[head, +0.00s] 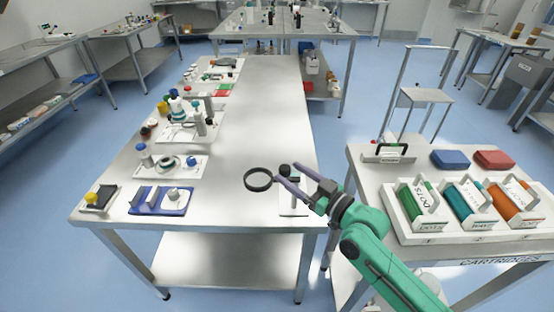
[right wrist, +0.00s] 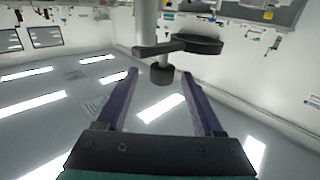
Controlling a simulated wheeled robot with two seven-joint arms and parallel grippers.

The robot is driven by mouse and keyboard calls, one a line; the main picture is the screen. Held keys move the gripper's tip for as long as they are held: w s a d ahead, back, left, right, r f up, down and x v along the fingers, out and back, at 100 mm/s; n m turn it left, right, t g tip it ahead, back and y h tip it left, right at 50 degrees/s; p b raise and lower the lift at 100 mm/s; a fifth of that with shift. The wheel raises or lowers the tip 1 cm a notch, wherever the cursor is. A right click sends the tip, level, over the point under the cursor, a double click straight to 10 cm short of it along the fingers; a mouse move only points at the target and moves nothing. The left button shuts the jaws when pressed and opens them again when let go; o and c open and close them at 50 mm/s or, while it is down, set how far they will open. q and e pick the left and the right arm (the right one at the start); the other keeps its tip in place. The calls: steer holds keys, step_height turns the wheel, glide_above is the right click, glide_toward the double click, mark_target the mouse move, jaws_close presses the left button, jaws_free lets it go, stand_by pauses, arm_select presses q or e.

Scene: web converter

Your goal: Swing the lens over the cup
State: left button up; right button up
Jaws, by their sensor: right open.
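The lens is a black ring (head: 258,180) on a short arm, held above the table's front right part. Its stand has a pale post and a white base plate (head: 302,212), partly hidden by my right gripper. My right gripper (head: 286,173) is open, with its fingers pointing at the stand. In the right wrist view a dark knob (right wrist: 162,73) shows between the open fingers, near their tips; I cannot tell whether they touch it. The ring (right wrist: 198,45) shows beyond, right of the post (right wrist: 147,22). I cannot tell which small item is the cup. My left gripper is out of view.
A blue tray (head: 146,208) and a white tray (head: 200,172) with small items stand at the table's left. The steel table (head: 240,130) is bare along its middle. A right side table holds a white rack (head: 430,237) with green, teal and orange cartridges.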

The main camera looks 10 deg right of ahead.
mark_target(281, 167)
steer(key=p+x, duration=0.1)
steer(key=x, duration=0.4)
steer(key=shift+w+a+r, duration=0.1)
steer(key=shift+a+r, duration=0.1)
steer(key=shift+w+a+f, duration=0.1)
steer(key=shift+w+f, duration=0.05)
steer(key=shift+w, duration=0.15)
steer(key=shift+c, duration=0.3)
jaws_close()
stand_by(0.5)
